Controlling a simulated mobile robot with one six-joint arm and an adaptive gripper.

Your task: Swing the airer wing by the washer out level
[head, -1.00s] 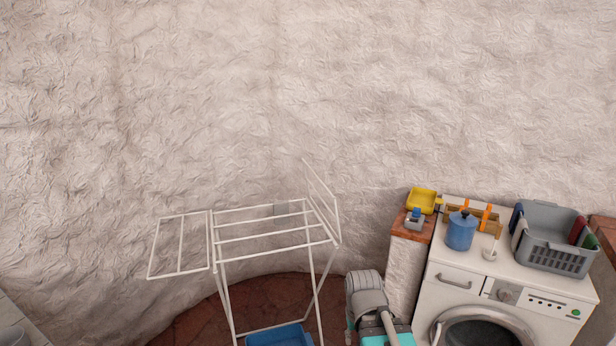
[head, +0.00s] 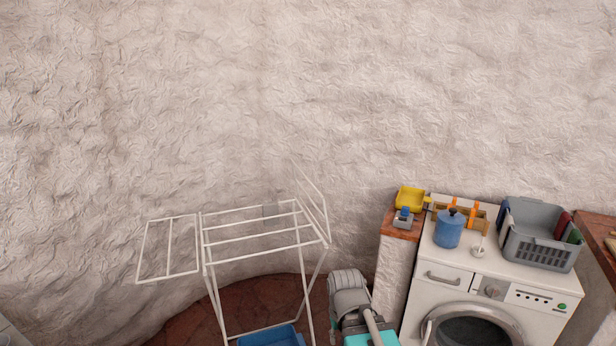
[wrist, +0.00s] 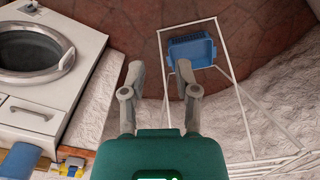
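The white airer (head: 245,235) stands left of the washer (head: 475,295) in the head view. Its wing by the washer (head: 326,222) is tilted steeply up from the rack's right end. The opposite wing (head: 168,247) is out about level on the left. My gripper (wrist: 159,74) is open and empty in the wrist view, its two fingers apart. The airer's white bars (wrist: 232,72) show beyond and right of the fingers, and the washer (wrist: 45,75) is at left. I cannot tell which bars there belong to the wing. My gripper's fingers do not show in the head view.
A blue basin (head: 272,338) is on the floor under the airer. A blue canister (head: 449,230) and a grey basket (head: 541,250) sit on the washer.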

